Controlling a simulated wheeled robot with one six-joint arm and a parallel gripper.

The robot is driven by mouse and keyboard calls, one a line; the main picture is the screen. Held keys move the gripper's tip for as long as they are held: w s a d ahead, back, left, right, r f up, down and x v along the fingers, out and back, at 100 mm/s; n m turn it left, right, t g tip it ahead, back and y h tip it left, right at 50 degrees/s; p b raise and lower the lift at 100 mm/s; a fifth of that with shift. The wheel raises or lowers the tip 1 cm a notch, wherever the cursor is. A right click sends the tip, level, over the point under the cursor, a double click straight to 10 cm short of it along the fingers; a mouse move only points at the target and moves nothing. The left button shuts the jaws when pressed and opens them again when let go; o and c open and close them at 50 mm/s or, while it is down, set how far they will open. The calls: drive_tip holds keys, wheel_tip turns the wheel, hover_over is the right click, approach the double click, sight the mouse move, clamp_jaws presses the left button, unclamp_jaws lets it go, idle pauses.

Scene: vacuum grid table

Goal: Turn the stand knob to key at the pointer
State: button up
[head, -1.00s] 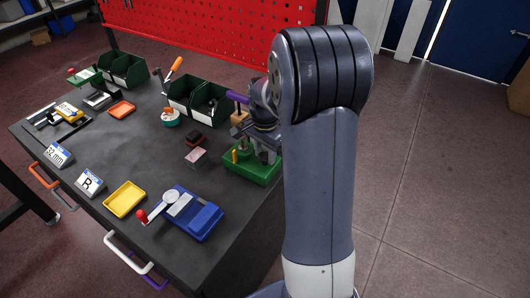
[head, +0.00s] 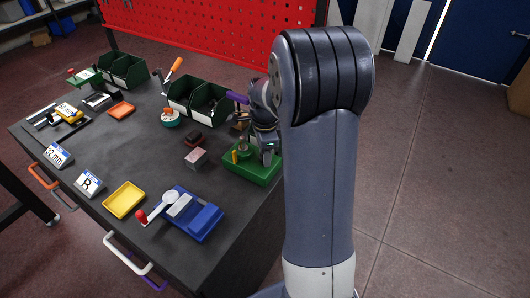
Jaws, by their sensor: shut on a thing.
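The stand has a green tray-like base (head: 252,174) at the right end of the dark table, with a small yellow post (head: 235,157) on its left. A purple-topped part (head: 237,97) rises behind it. My gripper (head: 266,155) is over the right part of the base, pointing down, beside the stand's upright, and is shut. What looks like the stand knob lies between its fingers, but it is too small and covered to make out. The key mark and the pointer cannot be made out. My arm hides the right edge of the stand.
Left of the stand are a pink-and-grey block (head: 195,157) and a dark red block (head: 193,139). Green bins (head: 199,99) stand behind. A blue device with a crank (head: 193,215) and a yellow tray (head: 123,200) are in front. The table's middle is clear.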

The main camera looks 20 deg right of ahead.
idle(0.4)
drive_tip(key=o, duration=1)
wheel_tip(320, 180, up, 11)
drive_tip(key=shift+b, duration=0.3)
drive_tip(key=shift+f, duration=0.15)
wheel_tip(320, 180, down, 11)
drive_tip(key=shift+r+p, duration=0.1)
drive_tip(key=shift+p, duration=0.2)
drive_tip(key=shift+r, duration=0.1)
